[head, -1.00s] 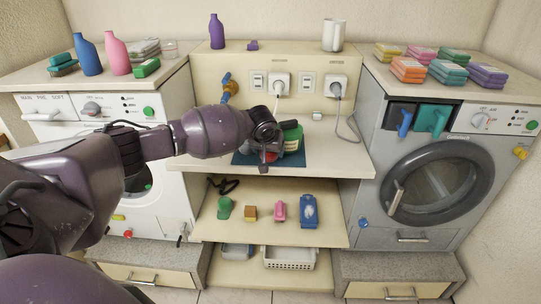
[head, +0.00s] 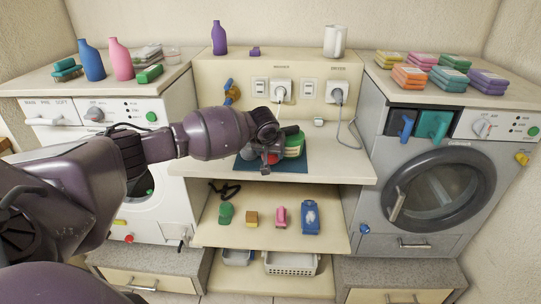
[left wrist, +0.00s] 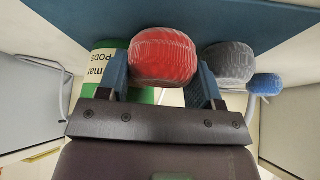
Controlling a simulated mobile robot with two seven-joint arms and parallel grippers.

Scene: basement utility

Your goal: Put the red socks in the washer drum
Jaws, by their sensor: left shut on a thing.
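The red socks (left wrist: 164,57), a rounded red bundle, sit between the two fingers of my left gripper (left wrist: 163,85), which is shut on them. In the head view the red socks (head: 272,158) show as a small red patch below my left gripper (head: 273,152), over the blue mat (head: 298,165) on the middle counter. The washer (head: 165,120) is the white machine at left. Its round door opening (head: 147,186) is largely hidden behind my left arm, so I cannot tell how far the door is open. My right gripper is not in view.
Beside the red socks are a grey bundle (left wrist: 228,62), a blue bundle (left wrist: 264,84) and a green pods tub (left wrist: 103,60). A grey machine (head: 440,190) with a round door stands at right. The counter's right part is clear; a cord (head: 350,132) hangs near it.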

